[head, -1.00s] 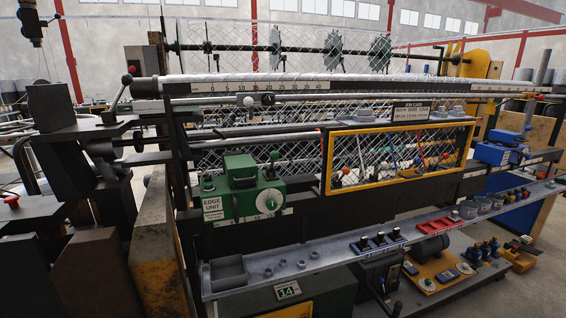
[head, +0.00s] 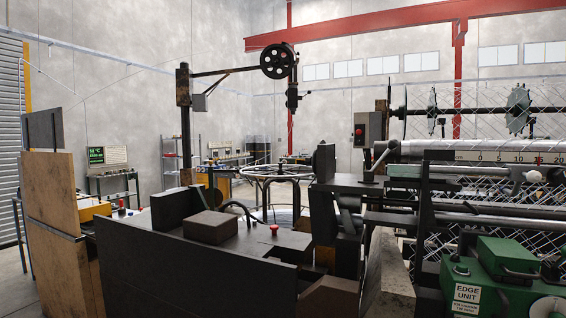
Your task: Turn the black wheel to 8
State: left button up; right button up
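A black spoked wheel (head: 277,60) hangs high near the middle of the head view, at the end of a boom on a dark post. I cannot tell whether it is the wheel the task names, and no number shows on it. A white round dial (head: 548,309) on the green edge unit (head: 490,280) is partly cut off at the lower right. Its markings are too small to read. Neither of my grippers is in view.
A dark machine bench (head: 190,255) with a brown block (head: 211,227) fills the lower middle. A wooden panel (head: 55,190) stands at left. The mesh machine with a numbered scale (head: 500,158) is at right. A wire ring stand (head: 277,172) stands behind the bench.

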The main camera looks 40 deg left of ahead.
aim_at(310, 161)
jog(key=k+j, duration=0.1)
jog(key=j, duration=0.4)
jog(key=k+j, duration=0.1)
jog(key=j, duration=0.4)
jog(key=k+j, duration=0.1)
jog(key=j, duration=0.4)
jog(key=k+j+u, duration=0.1)
jog(key=j, duration=0.4)
jog(key=k+j, duration=0.1)
jog(key=j, duration=0.4)
